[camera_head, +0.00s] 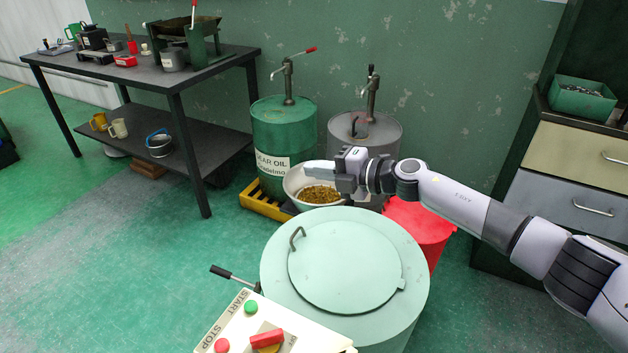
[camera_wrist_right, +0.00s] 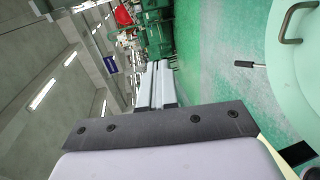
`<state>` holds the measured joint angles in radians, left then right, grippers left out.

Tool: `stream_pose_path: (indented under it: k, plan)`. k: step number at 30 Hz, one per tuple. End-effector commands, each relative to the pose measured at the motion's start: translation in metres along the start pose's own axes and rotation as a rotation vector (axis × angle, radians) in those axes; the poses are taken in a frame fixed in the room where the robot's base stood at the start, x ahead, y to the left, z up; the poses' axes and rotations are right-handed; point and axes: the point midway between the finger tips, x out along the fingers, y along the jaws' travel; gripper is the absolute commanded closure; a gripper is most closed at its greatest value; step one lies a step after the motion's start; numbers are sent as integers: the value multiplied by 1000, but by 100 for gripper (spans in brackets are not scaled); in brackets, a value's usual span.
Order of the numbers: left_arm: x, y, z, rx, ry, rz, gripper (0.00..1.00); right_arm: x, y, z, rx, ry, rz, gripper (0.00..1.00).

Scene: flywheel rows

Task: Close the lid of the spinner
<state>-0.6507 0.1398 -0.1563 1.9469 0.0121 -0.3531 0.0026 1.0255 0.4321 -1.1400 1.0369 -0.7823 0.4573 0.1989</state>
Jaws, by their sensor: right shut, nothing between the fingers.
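The spinner (camera_head: 285,318) is a pale green drum in the lower middle of the head view. Its round lid (camera_head: 345,265) lies flat over the top, with a small dark handle (camera_head: 297,238) at its left edge. The lid's edge and handle also show at the right of the right wrist view (camera_wrist_right: 291,40). My right gripper (camera_head: 312,174) is shut and empty. It is beyond the lid, in front of a white bowl of brown bits, and appears apart from the lid. My left gripper is not in view.
A control panel (camera_head: 265,330) with green and red buttons and a black-handled lever (camera_head: 235,278) sit at the spinner's front left. The white bowl (camera_head: 297,187), a green oil drum (camera_head: 283,130) and a red bin (camera_head: 428,222) stand behind it. Floor at left is open.

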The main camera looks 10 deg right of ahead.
Motion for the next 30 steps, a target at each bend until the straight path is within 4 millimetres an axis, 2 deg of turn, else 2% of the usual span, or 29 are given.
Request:
stream_pose_path:
  k: [3,7,20,25,30]
  plan:
    - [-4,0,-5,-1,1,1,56,-8,19,0,-4,0,0,100]
    - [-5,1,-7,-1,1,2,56,-12,28,0,-1,0,-1,100]
    - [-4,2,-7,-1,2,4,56,-12,29,-3,9,0,6,100]
    - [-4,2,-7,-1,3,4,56,-1,24,-28,111,-29,96,100]
    - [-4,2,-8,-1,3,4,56,3,18,-61,345,-138,244,100]
